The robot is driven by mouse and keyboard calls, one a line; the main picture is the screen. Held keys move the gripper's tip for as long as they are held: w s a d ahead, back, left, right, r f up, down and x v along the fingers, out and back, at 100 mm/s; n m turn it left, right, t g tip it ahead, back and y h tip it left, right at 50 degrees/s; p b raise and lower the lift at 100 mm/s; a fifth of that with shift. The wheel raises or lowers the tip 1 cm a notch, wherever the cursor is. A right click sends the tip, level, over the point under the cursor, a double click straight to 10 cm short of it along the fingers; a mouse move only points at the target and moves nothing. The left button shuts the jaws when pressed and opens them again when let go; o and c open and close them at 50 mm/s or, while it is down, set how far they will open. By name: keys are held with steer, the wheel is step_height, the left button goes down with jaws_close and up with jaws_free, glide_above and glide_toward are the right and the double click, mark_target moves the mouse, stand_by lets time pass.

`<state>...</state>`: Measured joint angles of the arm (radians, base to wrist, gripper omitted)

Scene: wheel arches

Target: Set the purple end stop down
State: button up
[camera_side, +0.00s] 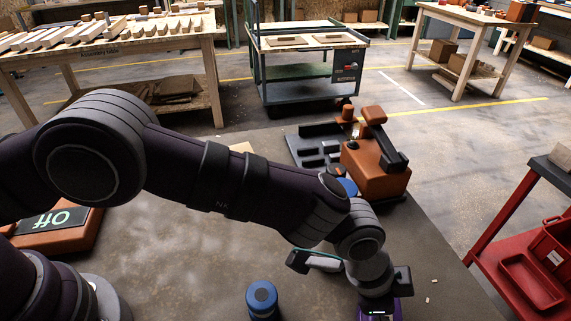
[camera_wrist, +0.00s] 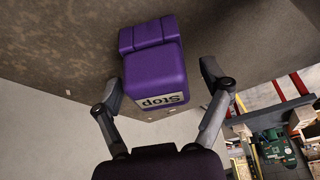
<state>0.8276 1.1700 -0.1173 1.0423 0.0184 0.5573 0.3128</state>
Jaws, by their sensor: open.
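The purple end stop (camera_wrist: 153,75) is a rounded purple block with a step at its back and a pale label reading "Stop". In the wrist view it lies between the spread fingers of my gripper (camera_wrist: 162,84), with a gap showing on both sides. It appears to rest on the grey worktop (camera_wrist: 60,60), though its underside is hidden. In the side view only a purple part of it (camera_side: 386,311) shows at the bottom edge, below my gripper (camera_side: 376,296). My gripper is open.
A blue cylinder (camera_side: 262,299) stands left of my gripper. An orange machine (camera_side: 377,171) and a dark slotted tray (camera_side: 306,148) sit at the worktop's far side. An orange "Off" block (camera_side: 62,232) is at the left. A red cart (camera_side: 525,245) stands beyond the right edge.

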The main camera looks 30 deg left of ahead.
steer(key=v, duration=1.2)
steer(key=w+a+r+n+t+y, duration=0.1)
steer(key=a+r+n, duration=0.15)
steer(key=a, duration=0.35)
steer(key=w+a+r+n+t, duration=0.1)
steer(key=w+a+r+n, duration=0.1)
steer(key=a+r, duration=0.3)
steer(key=s+a+n+t+y, duration=0.1)
steer(key=s+a+n, duration=0.3)
steer(key=a, duration=0.5)
steer(key=s+a+n+y, duration=0.2)
steer(key=s+a+n, duration=0.3)
steer(key=a, duration=0.4)
steer(key=shift+s+a+r+t, duration=0.2)
steer(key=shift+s+r+t, duration=0.05)
steer(key=shift+t, duration=0.15)
